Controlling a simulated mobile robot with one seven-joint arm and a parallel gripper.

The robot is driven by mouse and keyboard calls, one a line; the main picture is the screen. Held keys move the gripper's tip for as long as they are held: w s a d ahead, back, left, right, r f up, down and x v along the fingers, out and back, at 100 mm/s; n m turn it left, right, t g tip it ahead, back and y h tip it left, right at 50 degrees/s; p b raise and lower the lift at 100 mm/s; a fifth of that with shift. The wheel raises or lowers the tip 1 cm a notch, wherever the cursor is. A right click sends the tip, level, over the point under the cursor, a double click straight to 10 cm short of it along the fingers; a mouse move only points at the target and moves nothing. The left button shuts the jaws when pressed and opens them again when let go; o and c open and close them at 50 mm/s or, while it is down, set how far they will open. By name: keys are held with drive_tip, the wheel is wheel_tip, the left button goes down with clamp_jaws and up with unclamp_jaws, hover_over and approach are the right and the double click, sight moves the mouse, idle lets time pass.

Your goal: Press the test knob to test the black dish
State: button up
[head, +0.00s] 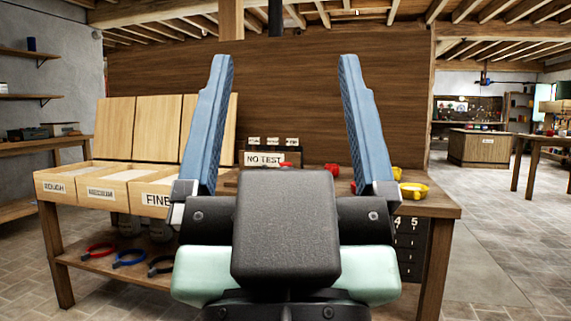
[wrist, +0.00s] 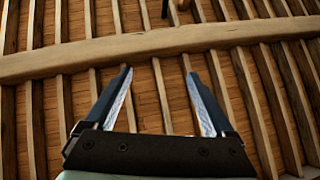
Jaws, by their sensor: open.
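My gripper (head: 284,70) is raised in the middle of the head view, its two blue fingers wide apart and empty. In the wrist view my gripper (wrist: 160,95) faces the ceiling beams. Behind it on the bench stands a sign (head: 266,159) reading "NO TEST", with several small labelled parts above it. A small red thing (head: 331,169) shows between the fingers; I cannot tell whether it is the test knob. A yellow dish (head: 414,191) sits at the bench's right end. I cannot make out the black dish on the bench top; my gripper hides much of it.
Open wooden bins (head: 97,180) labelled ROUGH, MEDIUM and FINE fill the bench's left side, lids raised. A numbered dark unit (head: 410,250) stands under the right end. Floor (head: 500,260) is clear at right.

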drive_tip(key=shift+s, duration=0.25)
drive_tip(key=shift+w, duration=0.2)
drive_tip(key=shift+c, duration=1.4)
drive_tip(key=shift+r+p, duration=0.25)
drive_tip(key=shift+p, duration=0.1)
drive_tip(key=shift+c, duration=1.1)
wheel_tip(320, 180, up, 8)
drive_tip(key=p, duration=0.8)
drive_tip(key=shift+r, duration=0.1)
clamp_jaws()
wheel_tip(320, 180, up, 35)
drive_tip(key=p, duration=3.5)
